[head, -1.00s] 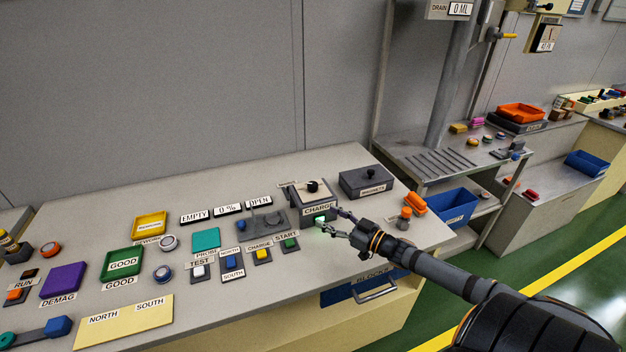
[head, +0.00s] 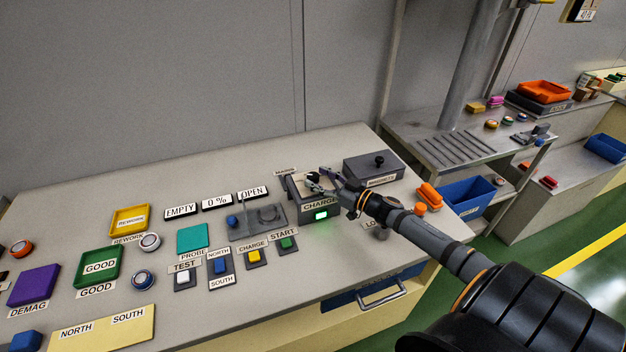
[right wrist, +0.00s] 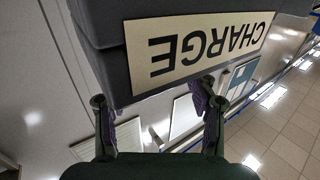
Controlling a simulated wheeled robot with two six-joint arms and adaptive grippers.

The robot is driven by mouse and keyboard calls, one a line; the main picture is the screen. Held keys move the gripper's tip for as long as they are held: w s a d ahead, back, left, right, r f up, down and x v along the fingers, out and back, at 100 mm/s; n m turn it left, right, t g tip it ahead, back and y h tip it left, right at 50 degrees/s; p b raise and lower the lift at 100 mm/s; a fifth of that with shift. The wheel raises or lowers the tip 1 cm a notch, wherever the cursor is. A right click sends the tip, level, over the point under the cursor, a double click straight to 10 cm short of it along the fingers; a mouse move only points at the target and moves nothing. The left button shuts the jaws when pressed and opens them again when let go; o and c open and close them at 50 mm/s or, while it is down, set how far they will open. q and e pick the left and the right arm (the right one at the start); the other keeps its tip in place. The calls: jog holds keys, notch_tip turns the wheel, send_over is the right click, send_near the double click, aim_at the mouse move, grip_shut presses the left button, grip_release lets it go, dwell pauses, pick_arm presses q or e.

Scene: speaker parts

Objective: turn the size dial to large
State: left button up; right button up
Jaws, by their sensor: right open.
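No readable label says size, so I cannot tell for sure which part is the size dial. A dark knob (head: 312,177) stands on top of the grey charge box (head: 322,208), whose front has a lit green window. My right gripper (head: 319,180) is open, with its fingers at this knob; I cannot tell whether they touch it. In the right wrist view the box's CHARGE label (right wrist: 197,50) is upside down beyond the open, spread fingers (right wrist: 153,100); the knob is hidden there. A grey round part (head: 378,231) with a partly hidden label beginning with L lies below my forearm. My left gripper is out of view.
The magnets box (head: 373,168) with a black knob stands right behind my gripper. Start (head: 286,243) and charge (head: 254,257) buttons lie to the left front. An orange part (head: 428,195) and a blue bin (head: 468,199) are to the right.

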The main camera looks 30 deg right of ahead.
jog(key=shift+x, duration=1.05)
jog(key=shift+w+a, duration=0.1)
jog(key=c, duration=1.2)
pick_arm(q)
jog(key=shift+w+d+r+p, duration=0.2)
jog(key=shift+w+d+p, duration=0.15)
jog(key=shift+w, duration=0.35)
pick_arm(e)
jog(key=shift+r, duration=0.1)
